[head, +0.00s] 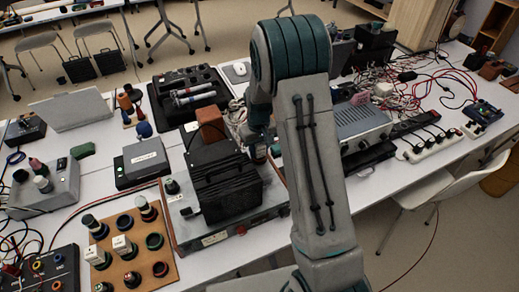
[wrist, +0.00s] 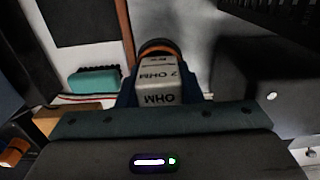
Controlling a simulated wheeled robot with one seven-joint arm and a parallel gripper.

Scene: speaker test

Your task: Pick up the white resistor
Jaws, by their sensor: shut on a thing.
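The white resistor (wrist: 158,80), a block with dark "OHM" lettering, sits between the blue fingers of my gripper (wrist: 160,97) in the wrist view. My gripper is shut on it. A dark round end with an orange ring shows at the resistor's far end. In the head view my arm crosses the middle of the table, and my gripper is mostly hidden behind the arm and a black ribbed box. The held resistor cannot be made out there.
A wooden board (head: 183,268) with several round sockets and upright pieces lies front left. The black ribbed box (head: 222,180) stands close to my arm. A grey device (head: 362,128), a power strip (head: 432,146) and tangled wires crowd the right. A teal block (wrist: 95,80) shows in the wrist view.

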